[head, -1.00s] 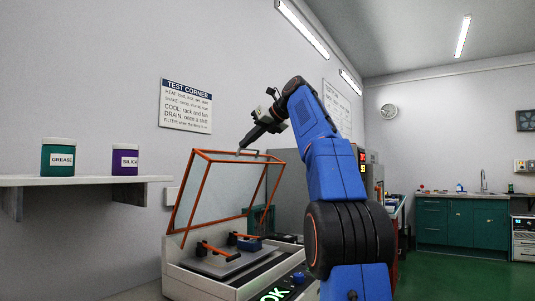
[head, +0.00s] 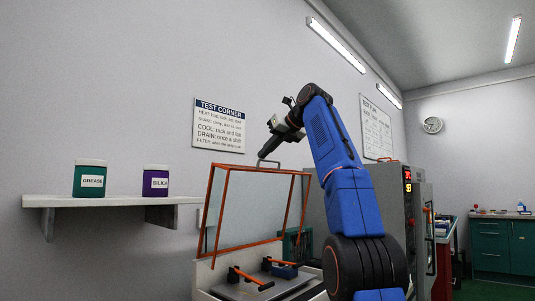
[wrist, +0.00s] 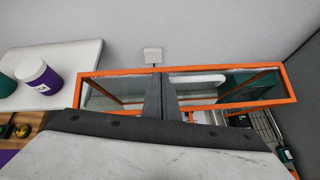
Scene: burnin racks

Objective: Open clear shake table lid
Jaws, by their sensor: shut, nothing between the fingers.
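The clear shake table lid (head: 245,210), a transparent box with an orange frame, stands raised and tilted on its hinge in the head view. Its grey handle (head: 269,162) is at the top edge. In the wrist view the orange lid frame (wrist: 120,73) spans the middle, with a pale handle-like bar (wrist: 200,82) right of the fingers. My gripper (head: 263,154) is shut and empty, its tips close to the handle; I cannot tell if they touch. The fingers also show in the wrist view (wrist: 160,98). The shake table (head: 205,278) is below, partly cut off.
A shelf (head: 110,200) at left holds a green grease jar (head: 89,180) and a purple jar (head: 156,182). A grey cabinet (head: 390,200) stands behind my arm.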

